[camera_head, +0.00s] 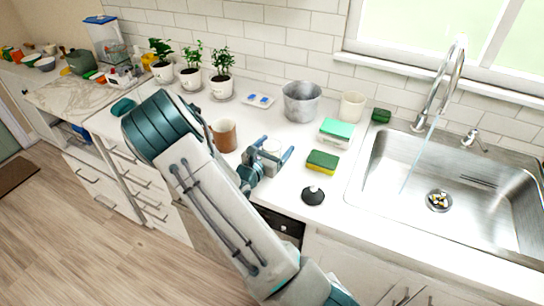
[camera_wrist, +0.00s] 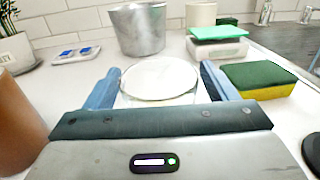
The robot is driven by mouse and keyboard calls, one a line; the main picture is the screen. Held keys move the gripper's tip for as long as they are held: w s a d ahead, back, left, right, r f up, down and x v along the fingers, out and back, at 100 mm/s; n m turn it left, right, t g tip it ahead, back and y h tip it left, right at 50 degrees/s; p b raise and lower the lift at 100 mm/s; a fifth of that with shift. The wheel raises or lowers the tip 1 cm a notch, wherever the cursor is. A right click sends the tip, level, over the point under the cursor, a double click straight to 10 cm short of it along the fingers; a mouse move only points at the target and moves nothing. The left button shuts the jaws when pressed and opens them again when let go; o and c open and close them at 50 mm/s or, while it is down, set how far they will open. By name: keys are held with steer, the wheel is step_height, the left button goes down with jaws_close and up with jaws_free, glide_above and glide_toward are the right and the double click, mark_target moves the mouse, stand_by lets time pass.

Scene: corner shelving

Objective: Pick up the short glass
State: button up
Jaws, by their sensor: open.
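The short glass (camera_wrist: 160,80) shows in the wrist view as a low clear vessel with a pale round top, standing on the white counter. In the head view the glass (camera_head: 270,147) is partly hidden by my gripper. My gripper (camera_head: 272,158) is open, with its two blue fingers on either side of the glass. In the wrist view my gripper (camera_wrist: 157,78) has one finger left and one right of the glass. A small gap seems to show on each side; I cannot tell whether either finger touches. The lower front of the glass is hidden behind the gripper body.
A brown mug (camera_head: 224,134) stands close on the left. A green-yellow sponge (camera_head: 322,161) and a black knobbed item (camera_head: 313,195) lie on the right. The sink (camera_head: 450,185) is far right.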

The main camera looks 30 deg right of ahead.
steer(key=c, duration=1.3)
steer(key=shift+r, duration=0.1)
